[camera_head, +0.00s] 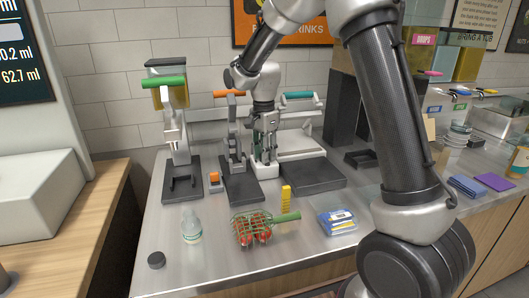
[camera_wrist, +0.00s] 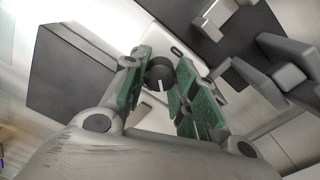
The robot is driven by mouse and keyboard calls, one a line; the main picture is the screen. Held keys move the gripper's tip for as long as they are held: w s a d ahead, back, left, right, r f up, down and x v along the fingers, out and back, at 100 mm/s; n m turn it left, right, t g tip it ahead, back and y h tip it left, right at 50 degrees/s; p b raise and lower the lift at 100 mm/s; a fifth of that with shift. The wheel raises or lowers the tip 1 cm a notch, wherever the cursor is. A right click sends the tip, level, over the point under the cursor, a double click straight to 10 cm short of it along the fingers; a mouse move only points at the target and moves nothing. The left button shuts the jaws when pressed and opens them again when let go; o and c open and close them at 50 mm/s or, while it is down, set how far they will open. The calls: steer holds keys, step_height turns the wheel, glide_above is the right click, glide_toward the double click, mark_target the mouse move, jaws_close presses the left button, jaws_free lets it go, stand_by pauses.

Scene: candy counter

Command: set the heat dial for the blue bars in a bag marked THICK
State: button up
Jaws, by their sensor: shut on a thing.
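My gripper (camera_head: 265,148) is down at a small white box (camera_head: 265,170) between the orange-handled press (camera_head: 237,150) and the teal-handled press (camera_head: 310,170). In the wrist view, the green pads of my gripper (camera_wrist: 160,88) are shut on a dark round dial (camera_wrist: 158,72) with a white pointer line. The dial sits on the white box (camera_wrist: 178,42); its scale marks cannot be read. A clear bag (camera_head: 337,229) with blue bars (camera_head: 340,215) lies at the counter's front. Its marking is too small to read.
A green wire basket (camera_head: 252,217) with red pieces, a yellow block (camera_head: 286,195) and a clear bottle (camera_head: 191,227) stand in front. A green-handled press (camera_head: 180,150) stands left. Blue (camera_head: 467,187) and purple (camera_head: 494,181) flat items lie right. The front-left counter is mostly clear.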

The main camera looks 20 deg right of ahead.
steer(key=m, duration=0.4)
steer(key=shift+m, duration=0.3)
steer(key=shift+r+m, duration=0.1)
steer(key=shift+m, duration=2.4)
steer(key=o, duration=1.1)
steer(key=shift+c, duration=0.2)
step_height(320, 180, up, 12)
steer(key=shift+w, duration=0.15)
steer(key=shift+d, duration=0.1)
